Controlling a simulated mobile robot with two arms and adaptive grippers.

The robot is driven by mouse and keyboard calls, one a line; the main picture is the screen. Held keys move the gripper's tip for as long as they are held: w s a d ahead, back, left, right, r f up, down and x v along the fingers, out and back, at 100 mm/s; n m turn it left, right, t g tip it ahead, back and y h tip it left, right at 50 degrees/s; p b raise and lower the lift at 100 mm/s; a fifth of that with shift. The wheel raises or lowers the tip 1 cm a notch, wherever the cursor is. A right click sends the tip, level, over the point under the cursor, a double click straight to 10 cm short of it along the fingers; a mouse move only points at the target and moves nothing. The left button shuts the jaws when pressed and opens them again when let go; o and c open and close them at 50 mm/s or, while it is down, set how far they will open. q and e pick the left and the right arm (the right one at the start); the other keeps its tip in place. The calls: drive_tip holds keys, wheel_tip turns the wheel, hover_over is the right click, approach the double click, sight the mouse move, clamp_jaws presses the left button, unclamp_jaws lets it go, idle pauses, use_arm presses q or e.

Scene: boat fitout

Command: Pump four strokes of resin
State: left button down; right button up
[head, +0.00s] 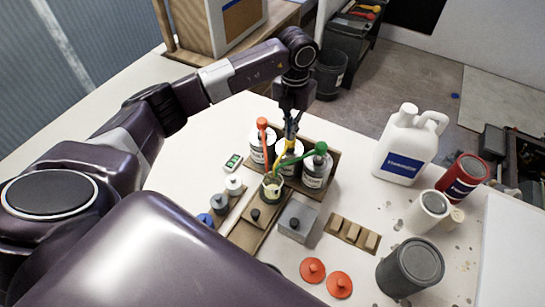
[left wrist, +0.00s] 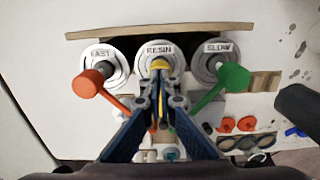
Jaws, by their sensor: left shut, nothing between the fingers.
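Three white cans stand in a wooden rack. In the left wrist view they read FAST, RESIN and SLOW. The FAST can (left wrist: 105,62) has a red pump (left wrist: 88,82), the SLOW can (left wrist: 216,62) a green pump (left wrist: 234,76). The RESIN can (head: 287,158) stands between them with a yellow pump (left wrist: 160,64). A small cup (head: 271,188) stands in front of the cans, beneath the pump spouts. My left gripper (head: 291,130) is shut and empty, pointing down over the RESIN can's pump; whether it touches the pump head I cannot tell. My right gripper is not in view.
A white jug (head: 404,145), a red can (head: 463,178) and a dark grey tub (head: 410,267) stand at the right. A grey box (head: 296,220), small bottles (head: 220,203) and orange lids (head: 313,270) lie nearer. A small green display (head: 232,162) sits left of the cans.

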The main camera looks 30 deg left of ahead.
use_arm(q)
drive_tip(key=shift+r+p, duration=1.3)
drive_tip(key=shift+r, duration=0.85)
drive_tip(key=shift+f, duration=0.15)
drive_tip(key=shift+f, duration=0.15)
drive_tip(key=shift+f+b, duration=1.7)
drive_tip(key=shift+f, duration=0.4)
drive_tip(key=shift+r, duration=0.25)
drive_tip(key=shift+r+p, duration=1.5)
drive_tip(key=shift+r, duration=0.65)
drive_tip(key=shift+f, duration=0.1)
